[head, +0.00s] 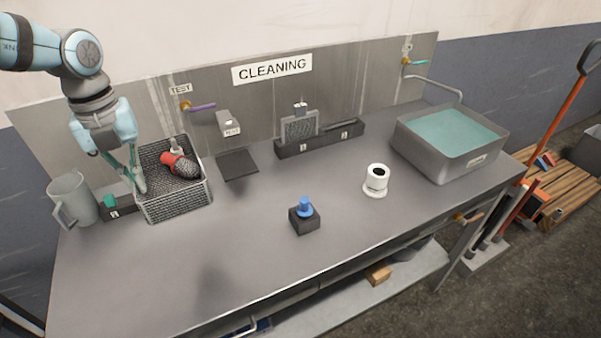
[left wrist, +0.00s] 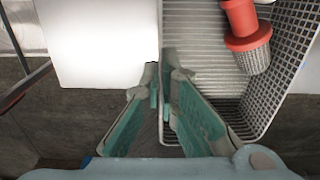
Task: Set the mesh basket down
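The mesh basket (head: 175,207) is a grey wire box at the left of the bench. It looks upright, on or just over the bench top; I cannot tell if its base touches. My left gripper (head: 138,183) comes down at the basket's left side. In the left wrist view, the gripper's fingertips (left wrist: 161,78) close on the basket's side wall, one on each side of it. A red part with a grey mesh head (head: 182,166) lies inside the basket (left wrist: 225,143), and shows in the wrist view too. My right gripper is not in view.
A grey jug (head: 70,198) and a low dark holder (head: 119,208) stand close left of the basket. A dark pad (head: 237,163) lies to its right. A blue-topped block (head: 304,220), a white cup (head: 376,182) and a water basin (head: 420,153) stand farther right. The front middle bench is clear.

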